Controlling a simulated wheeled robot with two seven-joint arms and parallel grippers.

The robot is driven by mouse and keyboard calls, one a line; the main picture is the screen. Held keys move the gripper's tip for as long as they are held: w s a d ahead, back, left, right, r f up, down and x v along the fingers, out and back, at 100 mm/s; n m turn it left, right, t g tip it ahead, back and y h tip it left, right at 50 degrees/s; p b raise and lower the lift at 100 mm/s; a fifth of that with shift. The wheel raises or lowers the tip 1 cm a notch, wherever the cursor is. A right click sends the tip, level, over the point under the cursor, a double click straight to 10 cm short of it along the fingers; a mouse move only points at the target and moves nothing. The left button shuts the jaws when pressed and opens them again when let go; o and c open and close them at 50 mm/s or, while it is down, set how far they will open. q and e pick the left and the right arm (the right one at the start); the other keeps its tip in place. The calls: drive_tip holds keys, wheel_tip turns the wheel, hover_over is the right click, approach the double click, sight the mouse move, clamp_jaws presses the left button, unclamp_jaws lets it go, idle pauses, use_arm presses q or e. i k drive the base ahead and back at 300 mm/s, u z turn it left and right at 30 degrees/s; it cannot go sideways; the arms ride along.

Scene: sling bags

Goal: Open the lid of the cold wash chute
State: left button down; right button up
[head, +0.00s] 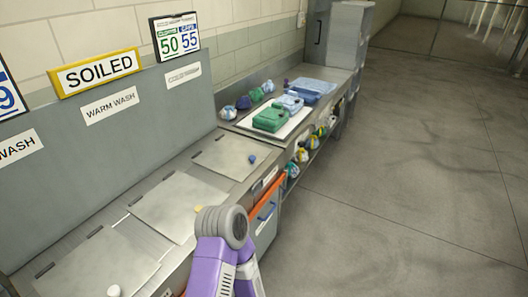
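Three flat square lids are set in the grey counter along the wall, and all lie shut. The far lid (224,157) has a small blue knob (252,158) near its right edge. A white label (183,75), hard to read but seemingly "COLD WASH", is on the panel above it. The middle lid (178,205) is below the "WARM WASH" label (110,105); its front edge is partly behind my purple arm. The near lid (85,268) has a white knob (114,291). Neither gripper shows; only a purple arm link with a grey joint is in view.
Beyond the lids, a counter (240,126) holds a white tray (262,132) with green and blue folded bags. Rolled bundles sit behind the tray and on the shelf below. An orange-edged bin (266,205) is under the far lid. Open floor (400,170) lies right.

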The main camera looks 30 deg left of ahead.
sight(235, 158)
drive_tip(key=i, duration=3.45)
drive_tip(key=u, duration=3.45)
